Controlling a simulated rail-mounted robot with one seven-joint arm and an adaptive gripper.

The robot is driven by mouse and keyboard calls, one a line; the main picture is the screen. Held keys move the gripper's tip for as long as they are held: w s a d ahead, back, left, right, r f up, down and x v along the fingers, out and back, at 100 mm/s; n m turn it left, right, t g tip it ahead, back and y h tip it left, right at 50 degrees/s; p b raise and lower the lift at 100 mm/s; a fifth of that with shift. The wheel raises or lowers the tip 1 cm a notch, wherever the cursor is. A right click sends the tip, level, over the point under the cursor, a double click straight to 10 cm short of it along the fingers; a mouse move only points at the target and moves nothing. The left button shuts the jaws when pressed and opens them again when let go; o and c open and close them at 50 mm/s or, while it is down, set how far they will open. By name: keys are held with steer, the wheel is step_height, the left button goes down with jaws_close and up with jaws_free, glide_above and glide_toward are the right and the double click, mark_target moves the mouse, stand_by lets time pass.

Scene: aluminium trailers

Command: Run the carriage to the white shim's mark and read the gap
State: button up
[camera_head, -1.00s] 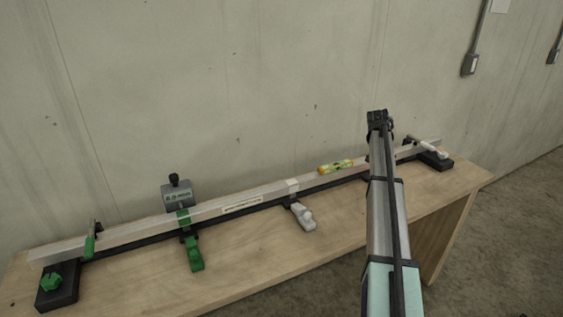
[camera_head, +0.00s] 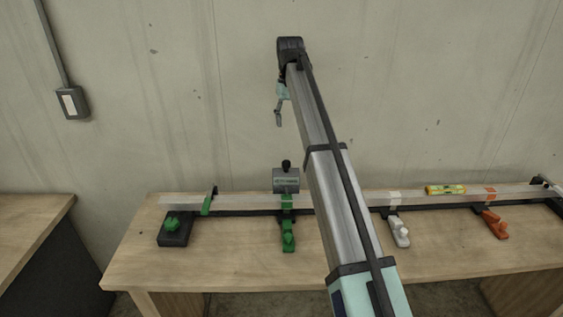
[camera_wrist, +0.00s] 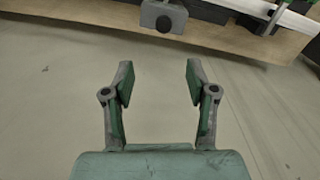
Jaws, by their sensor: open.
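The carriage (camera_head: 287,180), a grey box with a black knob (camera_head: 286,165), sits on the long pale bar (camera_head: 245,199) at the green mark. Its writing is too small to read. The white shim (camera_head: 395,196) is on the bar further right, with a white holder (camera_head: 399,231) in front. My gripper (camera_head: 279,116) hangs above the carriage, apart from it, near the wall. In the wrist view my gripper (camera_wrist: 158,80) is open and empty. The carriage (camera_wrist: 163,17) is at the top edge there, beyond the fingertips.
A green holder (camera_head: 288,236) stands before the carriage, an orange one (camera_head: 496,223) further right. A yellow-green level (camera_head: 446,190) lies by the bar. A dark end block (camera_head: 175,229) is at left. The wooden bench (camera_head: 240,265) is clear in front.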

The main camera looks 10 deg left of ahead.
mark_target(287, 162)
steer(key=f+p, duration=0.1)
steer(key=f, duration=0.4)
steer(key=f+p, duration=0.2)
steer(key=f, duration=0.4)
steer(key=f+p, duration=0.2)
steer(key=f, duration=0.4)
steer(key=shift+s+a+f, duration=0.1)
steer(key=shift+s+a, duration=0.05)
steer(key=shift+a, duration=0.15)
jaws_close()
